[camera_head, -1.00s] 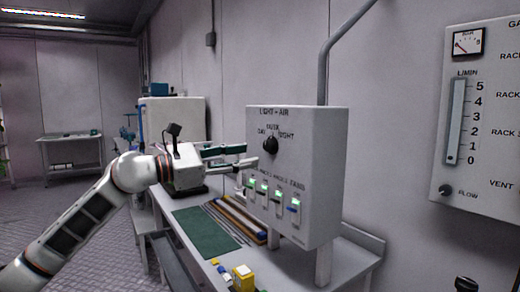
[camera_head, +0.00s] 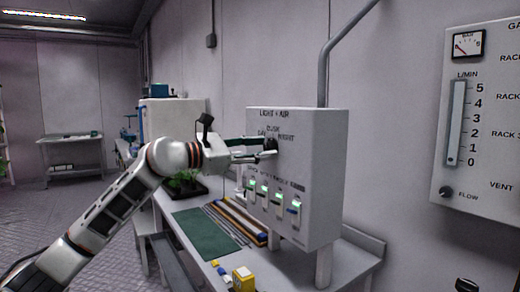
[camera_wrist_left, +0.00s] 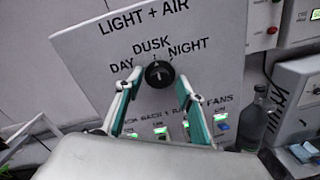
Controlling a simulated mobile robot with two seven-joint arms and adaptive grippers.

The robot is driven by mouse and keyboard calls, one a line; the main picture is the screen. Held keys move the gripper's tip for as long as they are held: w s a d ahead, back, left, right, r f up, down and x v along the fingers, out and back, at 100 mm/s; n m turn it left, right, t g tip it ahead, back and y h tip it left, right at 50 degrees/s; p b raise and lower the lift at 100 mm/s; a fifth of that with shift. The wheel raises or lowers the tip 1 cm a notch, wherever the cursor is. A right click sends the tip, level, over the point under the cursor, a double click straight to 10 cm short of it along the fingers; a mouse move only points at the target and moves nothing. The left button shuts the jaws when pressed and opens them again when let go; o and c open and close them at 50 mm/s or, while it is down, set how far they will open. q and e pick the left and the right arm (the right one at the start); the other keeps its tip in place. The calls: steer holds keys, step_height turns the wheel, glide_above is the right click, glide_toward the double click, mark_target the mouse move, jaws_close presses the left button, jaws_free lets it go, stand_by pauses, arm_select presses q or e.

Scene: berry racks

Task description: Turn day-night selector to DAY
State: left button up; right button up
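The day-night selector is a round black knob (camera_wrist_left: 159,74) on the white LIGHT + AIR panel (camera_head: 325,170), below the words DAY, DUSK and NIGHT. A pale mark shows on its face, but I cannot tell surely which word it points to. My left gripper (camera_head: 270,148) is open in front of the panel at knob height and partly hides the knob in the head view. In the left wrist view its two green-sided fingers (camera_wrist_left: 160,88) stand apart, with the knob between and just beyond their tips. Contact is not clear. My right gripper is not in view.
Lit rack and fan switches (camera_head: 275,196) sit below the knob. The bench (camera_head: 350,262) carries a green mat (camera_head: 207,233), a plant (camera_head: 184,183) and a yellow block (camera_head: 243,279). A flow-gauge panel (camera_head: 490,185) hangs at right. A dark bottle (camera_wrist_left: 252,122) stands beside the panel.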

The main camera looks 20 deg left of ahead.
arm_select(q)
jaws_close()
